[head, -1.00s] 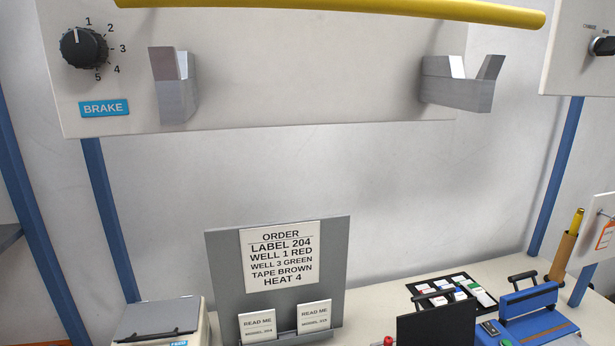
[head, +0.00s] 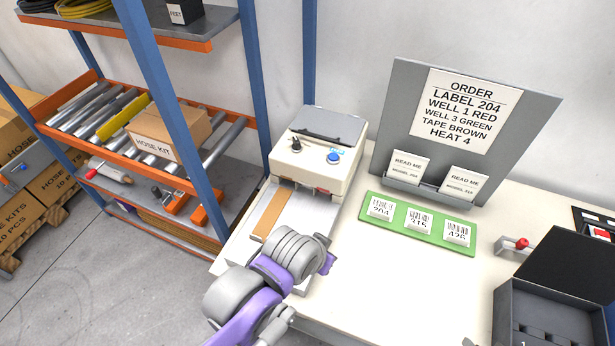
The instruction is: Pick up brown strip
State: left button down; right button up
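The brown strip (head: 276,213) lies flat on a pale tray in front of a white machine (head: 318,165) with a grey lid. Its near end comes close to my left arm in the picture, which comes in from the bottom. My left gripper (head: 326,262) is mostly hidden by the grey and purple wrist, with only a small purple part showing at its right side. I cannot tell whether it is open or touching anything. My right gripper is not in view.
A green board (head: 417,222) with several barcode labels lies right of the machine. Behind it stands a grey order board (head: 390,120) reading "TAPE BROWN". A black box (head: 550,310) is at the lower right. Shelving (head: 225,190) with a hose kit box stands left.

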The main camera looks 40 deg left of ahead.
aim_at(267, 221)
jog(key=j+u, duration=0.1)
jog(key=u, duration=0.4)
jog(key=j+u, duration=0.15)
jog(key=u, duration=0.3)
jog(key=j+u, duration=0.1)
jog(key=u, duration=0.4)
jog(key=k+u, duration=0.2)
